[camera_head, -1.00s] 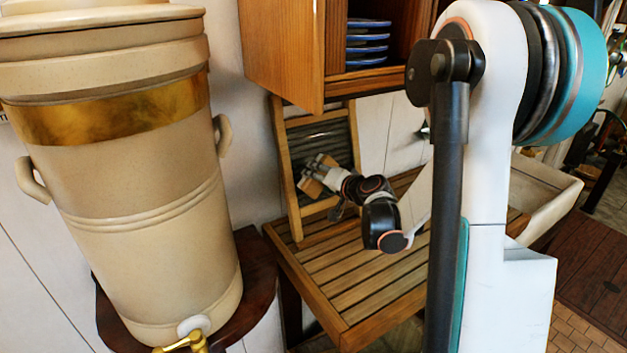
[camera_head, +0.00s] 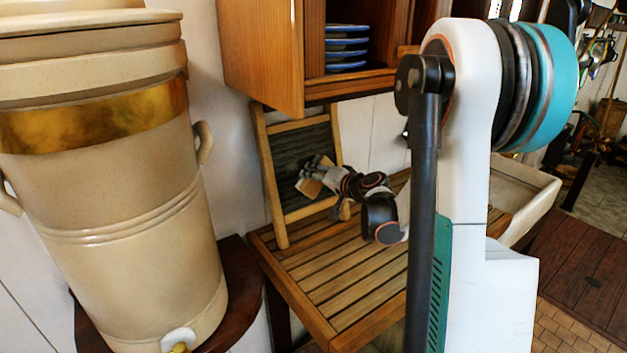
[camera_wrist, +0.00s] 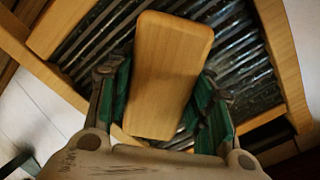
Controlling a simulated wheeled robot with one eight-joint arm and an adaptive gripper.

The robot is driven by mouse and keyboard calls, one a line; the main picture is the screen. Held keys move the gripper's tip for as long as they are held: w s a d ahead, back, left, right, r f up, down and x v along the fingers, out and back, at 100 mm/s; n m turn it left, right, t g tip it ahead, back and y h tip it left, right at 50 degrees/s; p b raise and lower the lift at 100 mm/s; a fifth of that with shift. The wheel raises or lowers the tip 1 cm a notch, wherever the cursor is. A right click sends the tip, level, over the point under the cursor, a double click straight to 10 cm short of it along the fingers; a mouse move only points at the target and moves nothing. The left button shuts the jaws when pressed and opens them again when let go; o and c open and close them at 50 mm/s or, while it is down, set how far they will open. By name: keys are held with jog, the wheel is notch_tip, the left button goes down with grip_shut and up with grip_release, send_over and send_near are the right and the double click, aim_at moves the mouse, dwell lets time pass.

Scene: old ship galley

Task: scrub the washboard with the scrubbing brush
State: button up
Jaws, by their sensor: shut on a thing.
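The washboard (camera_head: 284,153) has a wooden frame and a dark ribbed panel. It leans upright against the wall at the back of the slatted wooden table. My gripper (camera_head: 314,178) is in front of its panel, shut on the scrubbing brush (camera_head: 308,187). In the wrist view the brush's light wooden back (camera_wrist: 168,75) lies between the green-padded fingers of my gripper (camera_wrist: 165,108). The ribbed metal (camera_wrist: 238,62) shows behind and around it. The bristles are hidden, so I cannot tell whether they touch the ribs.
A large cream crock (camera_head: 120,200) with a brass band stands at left on a dark stand. An open wooden cupboard (camera_head: 262,50) with blue-rimmed plates (camera_head: 346,48) hangs above the washboard. The slatted table (camera_head: 345,290) is clear in front. A pale basin (camera_head: 525,190) is at right.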

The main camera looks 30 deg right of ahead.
aim_at(327, 164)
jog(key=shift+w+d, duration=0.2)
jog(key=shift+d, duration=1.35)
jog(key=shift+w+r, duration=0.3)
jog(key=shift+r, duration=0.4)
jog(key=shift+w+a+f+b, duration=0.1)
jog(key=shift+a+b, duration=0.25)
jog(key=shift+a, duration=2.4)
jog(key=shift+a+b, duration=0.3)
jog(key=shift+a, duration=2.3)
jog(key=shift+w+r+p, duration=0.15)
jog(key=shift+r+p, duration=0.35)
jog(key=shift+r, duration=0.4)
jog(key=shift+w+d+b, duration=0.15)
jog(key=shift+d+b, duration=0.7)
jog(key=shift+d, duration=4.5)
